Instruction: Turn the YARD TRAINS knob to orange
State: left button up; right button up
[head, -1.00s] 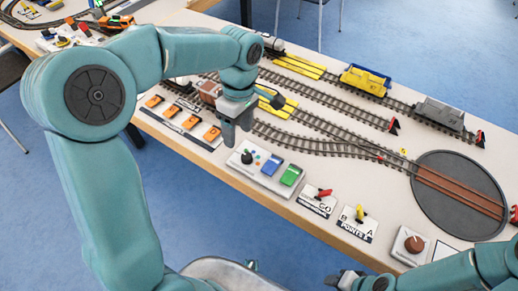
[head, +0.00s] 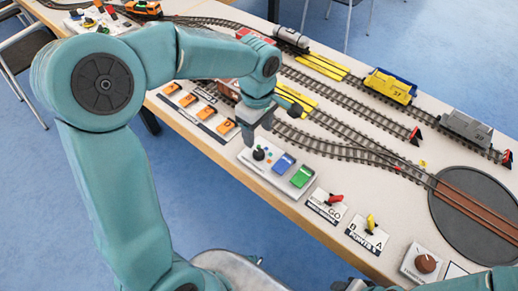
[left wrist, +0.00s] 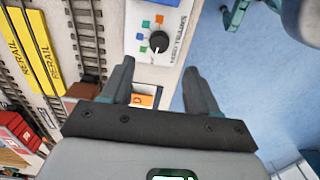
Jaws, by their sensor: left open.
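The YARD TRAINS knob (head: 259,153) is a small black knob on a light control panel (head: 247,163) near the table's front edge. In the left wrist view the knob (left wrist: 158,41) has a pale mark and small blue, orange and teal squares beside it. I cannot tell surely which colour it points to. My left gripper (head: 257,130) is open and empty, just above the knob in the head view. In the wrist view its fingertips (left wrist: 158,65) are spread, with the knob beyond the gap between them. My right gripper (head: 350,285) barely shows at the bottom edge.
Beside the knob on the panel are a blue button (head: 284,164) and a green button (head: 302,176). Orange switches (head: 188,100) lie to the left. To the right are a red lever (head: 335,199), a yellow lever (head: 371,222), a brown knob (head: 426,263) and the turntable (head: 470,235). Tracks run behind.

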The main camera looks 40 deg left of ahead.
aim_at(259, 152)
pick_arm(q)
notch_tip(259, 152, down, 8)
jog(key=shift+w+d+f+b, duration=0.1)
jog(key=shift+f+b, duration=0.15)
jog(key=shift+b, duration=0.05)
jog(key=c, duration=1)
